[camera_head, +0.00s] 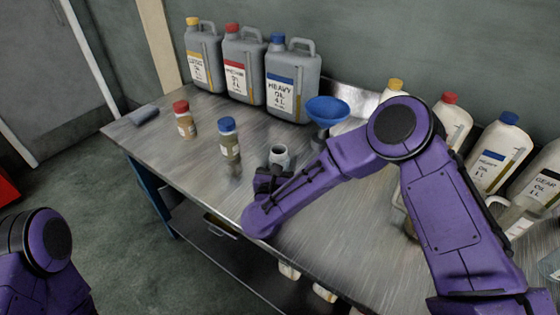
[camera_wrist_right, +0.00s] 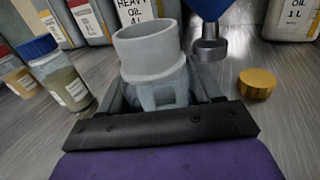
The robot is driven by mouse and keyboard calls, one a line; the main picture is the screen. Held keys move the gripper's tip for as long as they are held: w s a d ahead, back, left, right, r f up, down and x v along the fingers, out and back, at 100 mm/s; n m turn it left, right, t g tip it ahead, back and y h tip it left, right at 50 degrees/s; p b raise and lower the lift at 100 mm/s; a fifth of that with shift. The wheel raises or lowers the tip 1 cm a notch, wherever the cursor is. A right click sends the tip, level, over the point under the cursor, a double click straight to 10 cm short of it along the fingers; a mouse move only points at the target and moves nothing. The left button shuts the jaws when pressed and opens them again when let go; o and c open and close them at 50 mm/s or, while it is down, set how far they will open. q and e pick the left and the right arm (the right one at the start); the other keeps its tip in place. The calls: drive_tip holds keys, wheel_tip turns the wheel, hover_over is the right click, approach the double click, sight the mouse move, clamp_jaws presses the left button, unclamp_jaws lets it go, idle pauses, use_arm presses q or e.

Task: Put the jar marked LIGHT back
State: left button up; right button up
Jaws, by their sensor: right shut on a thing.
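An open, uncapped grey jar (camera_head: 279,155) is between the fingers of my right gripper (camera_head: 270,178), near the middle of the bench. In the right wrist view the jar (camera_wrist_right: 148,50) is upright, and the gripper (camera_wrist_right: 165,98) is shut on it. No label shows on its visible side, so I cannot read a LIGHT mark. I cannot tell whether its base touches the bench. A loose yellow cap (camera_wrist_right: 257,83) lies on the bench to its right. My left gripper is out of view.
A blue-capped jar (camera_head: 229,138) and a red-capped jar (camera_head: 184,119) stand left of the held jar. A blue funnel (camera_head: 327,108) is behind it to the right. Grey canisters (camera_head: 291,82) line the back; white bottles (camera_head: 496,155) stand right. The bench (camera_head: 190,165) has bare room at front left.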

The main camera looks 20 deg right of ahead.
drive_tip(key=shift+f, duration=0.1)
drive_tip(key=o, duration=1.2)
drive_tip(key=shift+c, duration=0.2)
drive_tip(key=shift+r, duration=0.4)
drive_tip(key=b+v, duration=0.1)
drive_tip(key=v, duration=0.4)
drive_tip(key=b+v, duration=0.2)
drive_tip(key=v, duration=0.4)
drive_tip(key=shift+s+f, duration=0.1)
drive_tip(key=shift+f, duration=0.15)
drive_tip(key=shift+s+a, duration=0.2)
drive_tip(key=shift+s, duration=0.25)
